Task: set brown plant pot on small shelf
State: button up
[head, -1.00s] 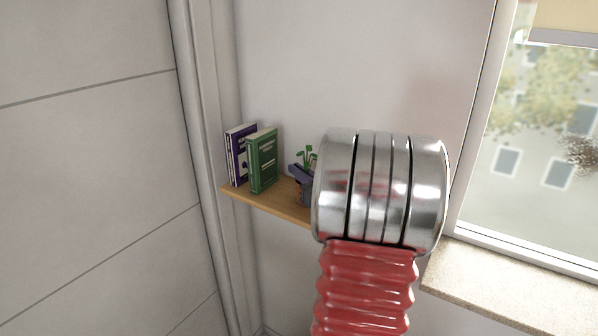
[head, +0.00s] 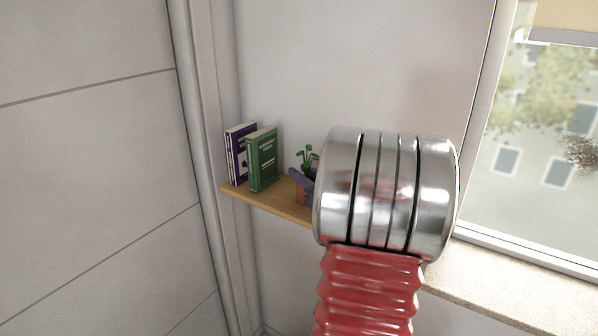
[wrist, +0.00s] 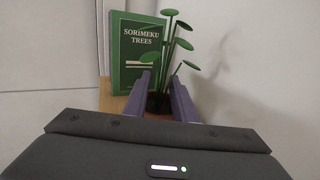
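The brown plant pot (head: 303,194) with green leaves is at the right part of the small wooden shelf (head: 262,204) in the head view. My arm hides part of it, and whether its base touches the shelf is unclear. In the wrist view the leafy plant rises from the dark mouth of the pot (wrist: 158,103). My gripper's (wrist: 161,85) two purple fingers stand on either side of the pot. Whether they press on it or stand slightly apart is unclear. In the head view one finger shows in front of the pot.
A green book (head: 262,160) stands on the shelf to the left of the pot, with a purple book (head: 238,155) beside it. The wall (head: 330,70) is behind. A window sill (head: 510,290) is at the right. Bare shelf shows between books and pot.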

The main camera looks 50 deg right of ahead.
jog(key=v, duration=1)
jog(key=shift+a, duration=0.1)
dwell(0.6)
jog(key=w+a+f+n+g+y, duration=0.1)
jog(key=w+a+n+g+y, duration=0.15)
jog(key=a+n, duration=0.45)
jog(key=w+a+f+n+g+y, duration=0.1)
jog(key=w+a+n+y, duration=0.25)
jog(key=a, duration=0.75)
jog(key=w+a+f+n+g+y, duration=0.1)
jog(key=w+a+n+g+y, duration=0.2)
jog(key=a, duration=0.6)
jog(key=s+a+f+n+g+h, duration=0.1)
jog(key=s+a+n+g+h, duration=0.1)
jog(key=s+a+n, duration=0.4)
jog(key=s+a+f+n+g+h, duration=0.1)
jog(key=s+a+n+g, duration=0.2)
jog(key=a+n, duration=0.9)
jog(key=s+n, duration=0.3)
jog(key=n, duration=0.5)
jog(key=shift+s+h, duration=0.4)
